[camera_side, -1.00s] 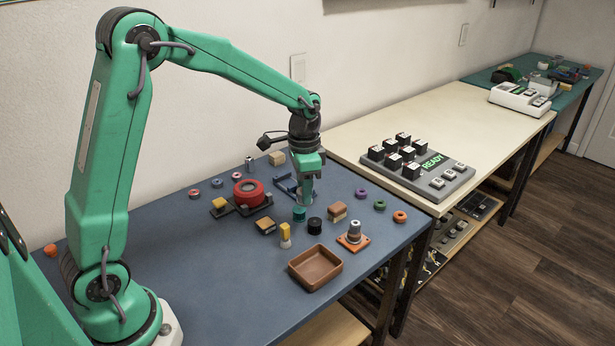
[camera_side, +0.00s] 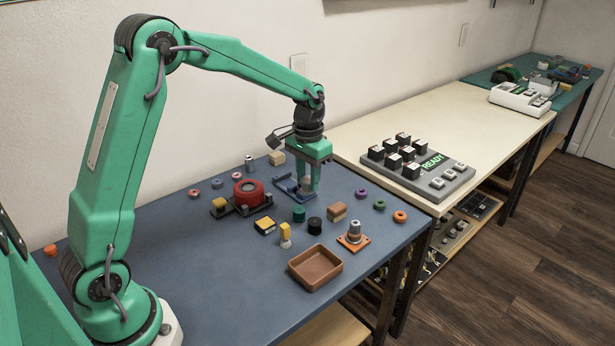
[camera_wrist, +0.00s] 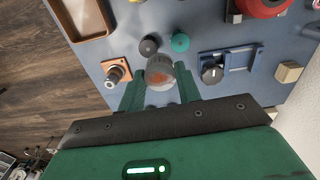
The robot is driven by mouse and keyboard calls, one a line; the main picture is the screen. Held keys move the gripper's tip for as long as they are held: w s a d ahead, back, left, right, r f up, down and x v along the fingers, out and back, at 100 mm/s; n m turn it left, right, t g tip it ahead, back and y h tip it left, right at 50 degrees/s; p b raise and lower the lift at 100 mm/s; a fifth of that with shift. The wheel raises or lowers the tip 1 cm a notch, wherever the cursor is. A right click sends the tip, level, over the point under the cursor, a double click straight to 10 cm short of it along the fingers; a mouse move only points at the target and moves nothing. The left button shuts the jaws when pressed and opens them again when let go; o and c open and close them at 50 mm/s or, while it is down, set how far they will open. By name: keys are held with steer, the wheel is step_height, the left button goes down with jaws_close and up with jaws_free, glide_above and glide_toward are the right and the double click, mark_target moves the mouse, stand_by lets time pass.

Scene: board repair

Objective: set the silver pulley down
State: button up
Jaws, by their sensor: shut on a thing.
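My gripper (camera_side: 307,187) points down over the back middle of the blue table. Its two green fingers are shut on the silver pulley (camera_side: 306,182), a grey round piece between them. In the wrist view the pulley (camera_wrist: 160,76) sits between the fingertips (camera_wrist: 160,88), with a reddish patch on its face. In the side view it appears just right of a blue fixture (camera_side: 284,184); I cannot tell whether it touches the table. The wrist view shows the fixture (camera_wrist: 241,57) apart from the pulley, with a dark round knob (camera_wrist: 212,74).
A teal cylinder (camera_side: 299,214) and a black cylinder (camera_side: 315,226) stand in front of my gripper.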

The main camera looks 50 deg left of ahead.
steer(key=w+a+n, duration=0.5)
steer(key=n, duration=0.7)
steer(key=shift+w+a+r, duration=0.3)
steer(key=shift+r, duration=0.05)
glide_above(289, 184)
step_height(289, 184, down, 7)
steer(key=shift+f, duration=0.1)
steer(key=shift+f, duration=1.9)
steer(key=shift+f, duration=0.15)
